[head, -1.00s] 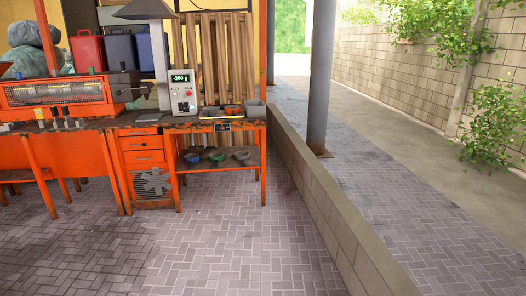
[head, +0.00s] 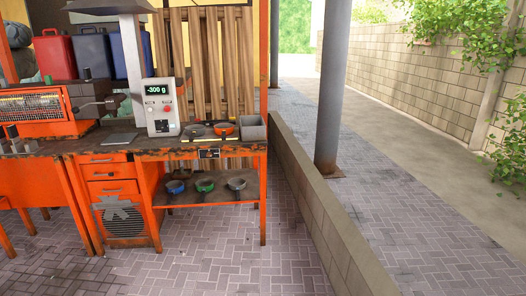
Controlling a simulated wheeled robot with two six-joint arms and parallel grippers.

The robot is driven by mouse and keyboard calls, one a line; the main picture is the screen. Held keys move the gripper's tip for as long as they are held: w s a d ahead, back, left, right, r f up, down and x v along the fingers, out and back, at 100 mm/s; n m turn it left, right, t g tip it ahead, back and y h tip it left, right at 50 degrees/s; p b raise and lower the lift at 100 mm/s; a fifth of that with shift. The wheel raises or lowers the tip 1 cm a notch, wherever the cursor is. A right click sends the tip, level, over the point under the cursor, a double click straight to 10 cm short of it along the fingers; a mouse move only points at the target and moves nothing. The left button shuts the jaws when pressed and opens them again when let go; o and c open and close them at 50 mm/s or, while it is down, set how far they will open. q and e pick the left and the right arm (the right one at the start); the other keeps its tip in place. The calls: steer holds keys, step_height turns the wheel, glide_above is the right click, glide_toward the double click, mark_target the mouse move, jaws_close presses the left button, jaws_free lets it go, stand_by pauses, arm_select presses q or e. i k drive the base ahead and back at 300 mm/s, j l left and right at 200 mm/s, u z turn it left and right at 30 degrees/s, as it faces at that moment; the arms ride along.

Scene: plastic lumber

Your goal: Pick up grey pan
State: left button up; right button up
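A small grey pan (head: 237,184) sits on the lower shelf of the orange workbench, at the right end of a row of pans. A green pan (head: 205,185) and a blue pan (head: 175,187) sit to its left. On the bench top are a dark grey pan (head: 195,131) and an orange pan (head: 223,130). The frames do not show which grey pan the task means. Neither of my grippers shows in the head view.
The orange workbench (head: 262,190) carries a scale unit reading -300 g (head: 158,108) and a grey bin (head: 253,129). A low block wall (head: 310,200) and a metal post (head: 331,90) stand to the right. The paved floor (head: 215,260) before the bench is clear.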

mark_target(194, 134)
steer(key=i, duration=1.7)
steer(key=i+l+u, duration=0.1)
steer(key=i, duration=0.75)
steer(key=i+l+u, duration=0.15)
steer(key=i, duration=0.65)
steer(key=i+u, duration=0.15)
steer(key=u, duration=0.15)
